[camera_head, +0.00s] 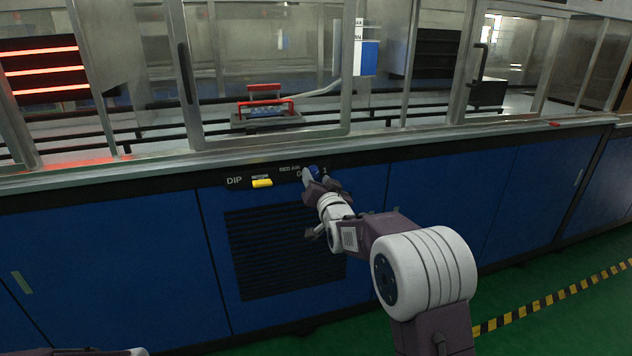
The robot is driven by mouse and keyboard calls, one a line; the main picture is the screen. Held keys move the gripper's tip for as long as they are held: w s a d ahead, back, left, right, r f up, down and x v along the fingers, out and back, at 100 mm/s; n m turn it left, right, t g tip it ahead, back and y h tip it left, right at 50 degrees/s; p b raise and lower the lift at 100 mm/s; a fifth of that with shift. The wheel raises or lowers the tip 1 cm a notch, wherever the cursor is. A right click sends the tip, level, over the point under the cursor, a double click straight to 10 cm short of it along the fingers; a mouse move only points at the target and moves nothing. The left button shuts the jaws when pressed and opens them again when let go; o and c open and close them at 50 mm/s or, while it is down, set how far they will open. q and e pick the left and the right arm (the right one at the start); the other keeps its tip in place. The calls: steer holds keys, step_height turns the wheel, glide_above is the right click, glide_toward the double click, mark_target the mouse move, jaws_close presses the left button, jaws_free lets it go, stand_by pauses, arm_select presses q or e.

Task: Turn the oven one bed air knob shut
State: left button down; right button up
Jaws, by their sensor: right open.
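The bed air knob (315,169) is a small blue knob on the dark control strip, under a label that reads BED AIR. Only part of it shows, because my right gripper is in front of it. My right gripper (311,180) is open at the knob, with its fingers pointing at the strip. I cannot tell whether the fingers touch the knob or stand around it. The knob's exact turn is too small and too hidden to tell. My left gripper is not in view.
A yellow switch (262,183) sits left of the knob, by the letters DIP. A black louvred grille (275,255) is below. The metal ledge (420,141) runs above the strip. Behind glass, a red-handled fixture (265,106) stands inside. Green floor is open at lower right.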

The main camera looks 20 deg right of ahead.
steer(key=shift+w, duration=0.7)
jaws_close()
